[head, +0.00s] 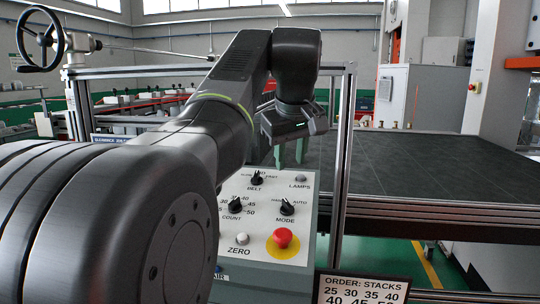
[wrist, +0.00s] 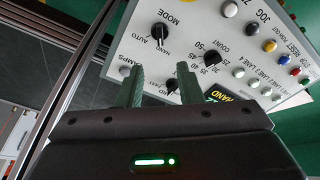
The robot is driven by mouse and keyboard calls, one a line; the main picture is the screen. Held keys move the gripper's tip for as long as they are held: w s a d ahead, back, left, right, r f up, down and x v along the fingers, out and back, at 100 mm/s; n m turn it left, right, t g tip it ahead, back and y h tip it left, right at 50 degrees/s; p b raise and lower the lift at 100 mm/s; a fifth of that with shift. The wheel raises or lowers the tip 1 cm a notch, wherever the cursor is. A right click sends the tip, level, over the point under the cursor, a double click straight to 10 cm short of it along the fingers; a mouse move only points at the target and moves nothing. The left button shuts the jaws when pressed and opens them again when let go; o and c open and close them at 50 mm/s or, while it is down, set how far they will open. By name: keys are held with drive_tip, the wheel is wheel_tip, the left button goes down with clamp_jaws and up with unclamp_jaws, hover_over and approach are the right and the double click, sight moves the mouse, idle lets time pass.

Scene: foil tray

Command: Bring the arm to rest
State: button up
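My arm reaches from the lower left of the head view, up and over toward a control panel (head: 262,205). My gripper (head: 291,152) points down at the panel's upper edge, partly hidden behind my wrist. In the wrist view my gripper (wrist: 160,78) shows two green fingers standing apart with nothing between them. The panel also shows in the wrist view (wrist: 215,22), beyond the fingertips. Whether the fingertips touch it I cannot tell.
The panel carries a COUNT knob (head: 235,205), a MODE knob (head: 287,207), a BELT knob (head: 257,178) and a red mushroom button (head: 282,237). A metal frame post (head: 342,160) stands right of my gripper. A dark flat surface (head: 430,170) spreads to the right. An order sign (head: 362,289) is at the front.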

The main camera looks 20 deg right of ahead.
sight(287, 202)
idle(0.4)
drive_tip(key=p+x, duration=0.1)
drive_tip(key=x, duration=1.3)
drive_tip(key=shift+s, duration=0.1)
drive_tip(key=shift+r, duration=0.1)
